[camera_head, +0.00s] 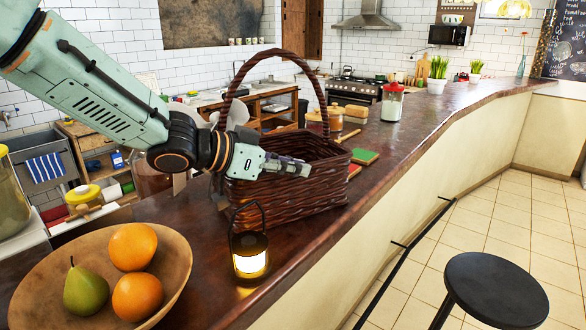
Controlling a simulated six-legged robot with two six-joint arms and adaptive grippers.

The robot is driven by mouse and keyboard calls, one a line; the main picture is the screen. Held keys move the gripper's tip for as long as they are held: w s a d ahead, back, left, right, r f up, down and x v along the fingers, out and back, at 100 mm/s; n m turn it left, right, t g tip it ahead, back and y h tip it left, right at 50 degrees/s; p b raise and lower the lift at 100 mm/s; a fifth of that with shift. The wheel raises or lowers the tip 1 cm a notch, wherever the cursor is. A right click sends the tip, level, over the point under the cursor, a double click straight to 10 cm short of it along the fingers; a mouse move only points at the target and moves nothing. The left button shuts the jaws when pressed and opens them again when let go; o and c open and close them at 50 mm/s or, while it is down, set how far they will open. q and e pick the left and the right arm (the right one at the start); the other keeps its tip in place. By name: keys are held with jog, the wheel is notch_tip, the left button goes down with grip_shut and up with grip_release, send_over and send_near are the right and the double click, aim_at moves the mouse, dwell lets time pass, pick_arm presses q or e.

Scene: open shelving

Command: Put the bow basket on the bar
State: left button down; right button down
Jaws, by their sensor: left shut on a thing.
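The bow basket (300,190) is dark brown wicker with a tall arched handle. It is upright over the dark wooden bar top (335,235), near the middle of the view. Its underside looks at or close to the surface; I cannot tell if it touches. My left arm comes in from the upper left. My left gripper (285,165) is at the basket's near left upper side and shut on it; the exact grip is partly hidden by the fingers. My right gripper is not in view.
A lit lantern (250,256) stands just in front of the basket. A wooden bowl (35,280) with fruit is at the lower left. A black stool (495,287) stands below.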

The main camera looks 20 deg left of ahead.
pick_arm(q)
jog(key=shift+d+r, duration=0.1)
jog(key=c, duration=1.6)
grip_release()
jog(key=shift+w+f, duration=0.15)
jog(key=shift+f, duration=0.1)
jog(key=shift+c, duration=0.2)
jog(key=shift+o, duration=1.1)
jog(key=shift+r, duration=0.1)
jog(key=shift+r, duration=0.1)
